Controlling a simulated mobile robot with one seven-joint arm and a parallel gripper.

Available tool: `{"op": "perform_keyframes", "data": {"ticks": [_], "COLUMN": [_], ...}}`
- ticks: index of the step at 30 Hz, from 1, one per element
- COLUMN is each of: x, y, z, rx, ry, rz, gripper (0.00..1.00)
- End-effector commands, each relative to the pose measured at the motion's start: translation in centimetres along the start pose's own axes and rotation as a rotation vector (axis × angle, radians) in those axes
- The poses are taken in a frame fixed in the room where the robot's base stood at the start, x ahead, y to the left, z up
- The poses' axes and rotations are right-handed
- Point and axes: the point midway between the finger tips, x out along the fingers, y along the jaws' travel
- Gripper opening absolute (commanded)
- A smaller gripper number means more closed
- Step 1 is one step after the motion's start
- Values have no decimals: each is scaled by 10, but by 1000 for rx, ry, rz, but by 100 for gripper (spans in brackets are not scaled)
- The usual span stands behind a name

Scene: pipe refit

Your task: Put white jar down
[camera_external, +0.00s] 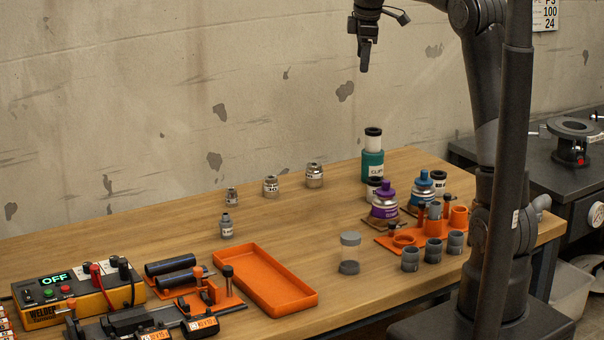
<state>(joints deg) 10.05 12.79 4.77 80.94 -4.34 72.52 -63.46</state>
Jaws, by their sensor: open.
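My gripper (365,68) hangs high above the back of the table, in front of the wall. It is open, and nothing shows between its fingers. A small white jar with a black lid (375,190) stands upright on the table, partly hidden behind a purple-capped bottle. A similar white, dark-lidded jar (439,182) stands to the right, beside a blue-capped bottle. I cannot tell which one is the task's jar. Both are well below my gripper and apart from it.
A teal container (372,165) stands behind the bottles. An orange rack (404,239) with grey fittings is at the right. An empty orange tray (265,280) lies mid-table. Several metal fittings (271,186) stand at the back. A welder box (72,298) is front left. Bare wood (310,225) lies between.

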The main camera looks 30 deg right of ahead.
Motion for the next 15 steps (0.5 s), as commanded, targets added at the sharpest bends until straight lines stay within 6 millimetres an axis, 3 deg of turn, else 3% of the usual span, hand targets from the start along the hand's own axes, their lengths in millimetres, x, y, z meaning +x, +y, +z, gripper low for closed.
{"op": "perform_keyframes", "data": {"ticks": [1, 6, 15], "x": [-12, -35, -44], "y": [-19, -79, -190], "z": [3, 18, 54], "rx": [47, 229, 557], "ry": [8, 39, 120], "rz": [15, 50, 86], "gripper": [62, 62, 62]}}
